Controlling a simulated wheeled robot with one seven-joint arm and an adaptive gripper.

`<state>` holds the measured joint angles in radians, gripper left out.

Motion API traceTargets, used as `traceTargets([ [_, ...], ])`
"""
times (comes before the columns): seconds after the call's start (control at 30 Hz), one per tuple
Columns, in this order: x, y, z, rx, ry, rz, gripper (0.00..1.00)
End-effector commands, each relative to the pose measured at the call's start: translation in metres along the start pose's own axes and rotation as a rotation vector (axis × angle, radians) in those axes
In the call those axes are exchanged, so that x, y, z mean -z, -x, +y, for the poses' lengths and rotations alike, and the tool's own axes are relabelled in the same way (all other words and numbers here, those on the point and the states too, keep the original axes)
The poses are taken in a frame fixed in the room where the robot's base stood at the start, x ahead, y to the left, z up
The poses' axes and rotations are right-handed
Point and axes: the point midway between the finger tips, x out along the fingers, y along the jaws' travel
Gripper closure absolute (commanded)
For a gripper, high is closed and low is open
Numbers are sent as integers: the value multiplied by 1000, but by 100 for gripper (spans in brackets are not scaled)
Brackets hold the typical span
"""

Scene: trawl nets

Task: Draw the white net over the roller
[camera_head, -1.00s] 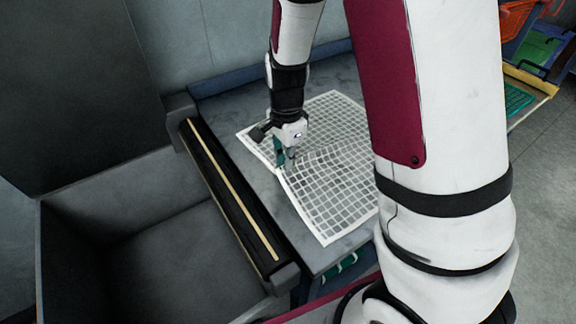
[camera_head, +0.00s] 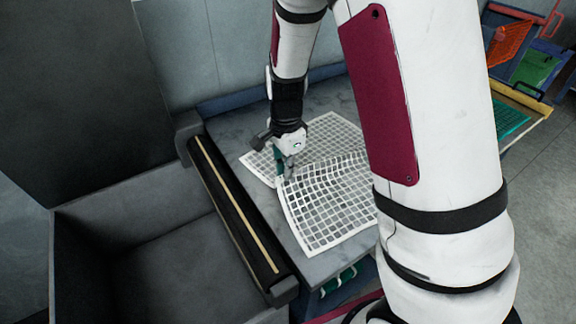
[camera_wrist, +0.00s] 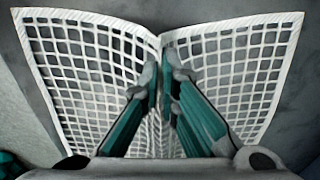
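The white net (camera_head: 325,205) is a square mesh lying on the grey table, with a raised crease running back from my gripper. My gripper (camera_head: 284,174) points down at the middle of the net's roller-side edge. In the wrist view, the teal fingers (camera_wrist: 163,80) are nearly together on that edge of the net (camera_wrist: 85,62), which gathers in a fold between them. The roller (camera_head: 232,212) is a long dark bar with a pale yellow strip along the table's left edge. The net's edge is still apart from it, on the table. My arm hides the net's right part.
A deep grey bin (camera_head: 165,255) lies beyond the roller on the left. A blue-edged wall side (camera_head: 235,100) bounds the table (camera_head: 262,208) at the back. Orange (camera_head: 510,40) and green (camera_head: 540,66) crates stand at the far right.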

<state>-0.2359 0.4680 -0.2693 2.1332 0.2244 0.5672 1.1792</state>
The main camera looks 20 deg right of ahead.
Motion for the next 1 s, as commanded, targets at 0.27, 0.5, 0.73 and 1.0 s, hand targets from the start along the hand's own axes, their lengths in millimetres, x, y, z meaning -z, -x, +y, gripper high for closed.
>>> traceTargets([
  [0.27, -37, 2, 1, -1, 5, -1, 100],
  [0.5, -66, 2, -1, 0, 4, 0, 100],
  [0.73, -81, 2, -2, 1, 0, -1, 100],
  [1.0, -107, 2, -2, 0, 5, 0, 100],
])
